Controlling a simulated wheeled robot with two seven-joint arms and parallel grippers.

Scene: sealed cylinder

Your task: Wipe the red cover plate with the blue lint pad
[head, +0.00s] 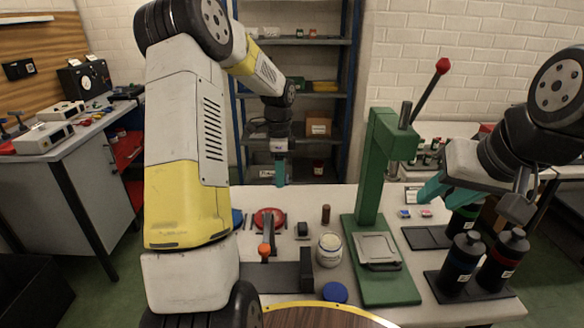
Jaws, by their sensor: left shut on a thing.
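The red cover plate (268,216) is a round disc on the white table, left of centre, partly behind a dark upright post. My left gripper (280,173) points down, above and beyond the red plate, apart from it. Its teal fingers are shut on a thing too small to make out. A blue piece (237,217) shows beside the red plate, mostly hidden by my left arm; I cannot tell whether it is the lint pad. My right gripper (431,188) is at the right above the table, pointing left, its jaw opening not clear.
A green press (371,170) with a red-knobbed lever stands right of centre. An open jar (329,250), a blue disc (335,292) and a brown cylinder (326,214) stand left of it. Dark bottles (460,262) stand at the right. A shelf (300,95) is behind.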

